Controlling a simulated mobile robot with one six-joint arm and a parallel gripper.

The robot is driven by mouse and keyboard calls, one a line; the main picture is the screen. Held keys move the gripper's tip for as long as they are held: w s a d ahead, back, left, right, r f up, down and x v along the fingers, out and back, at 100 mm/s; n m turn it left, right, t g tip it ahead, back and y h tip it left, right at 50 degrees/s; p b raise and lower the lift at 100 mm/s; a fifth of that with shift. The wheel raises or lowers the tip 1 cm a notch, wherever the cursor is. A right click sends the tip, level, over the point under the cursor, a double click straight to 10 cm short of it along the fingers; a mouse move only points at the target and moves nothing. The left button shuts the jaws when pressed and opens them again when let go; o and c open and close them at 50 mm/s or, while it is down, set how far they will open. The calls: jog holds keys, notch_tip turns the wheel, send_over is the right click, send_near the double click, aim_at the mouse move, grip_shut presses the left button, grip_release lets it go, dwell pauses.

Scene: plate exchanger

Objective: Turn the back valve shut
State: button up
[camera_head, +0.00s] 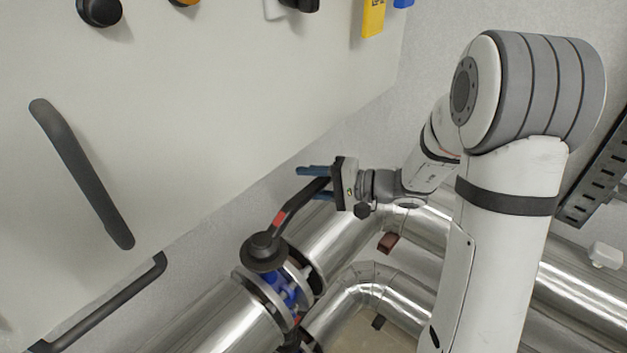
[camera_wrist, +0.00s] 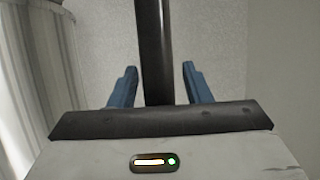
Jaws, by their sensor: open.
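The back valve (camera_head: 265,252) sits on a shiny metal pipe, with a round black hub and a blue body below it. Its black lever handle (camera_head: 294,208) has a red band and slants up and right from the hub to my gripper. My gripper (camera_head: 308,182) has blue fingers and is open at the handle's far end. In the wrist view the dark handle bar (camera_wrist: 154,50) runs between the two open blue fingers (camera_wrist: 156,85), with a gap on each side. The handle's very end is hidden by my gripper.
A large pale panel (camera_head: 200,120) with a black grab handle (camera_head: 82,175) stands to the left, close to the valve. Shiny pipes (camera_head: 345,285) run below. A yellow tag (camera_head: 373,18) and a black knob (camera_head: 99,11) are at the top.

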jog(key=shift+c, duration=0.5)
grip_shut()
jog(key=shift+d, duration=0.15)
jog(key=shift+f+b, duration=0.2)
jog(key=shift+b, duration=0.25)
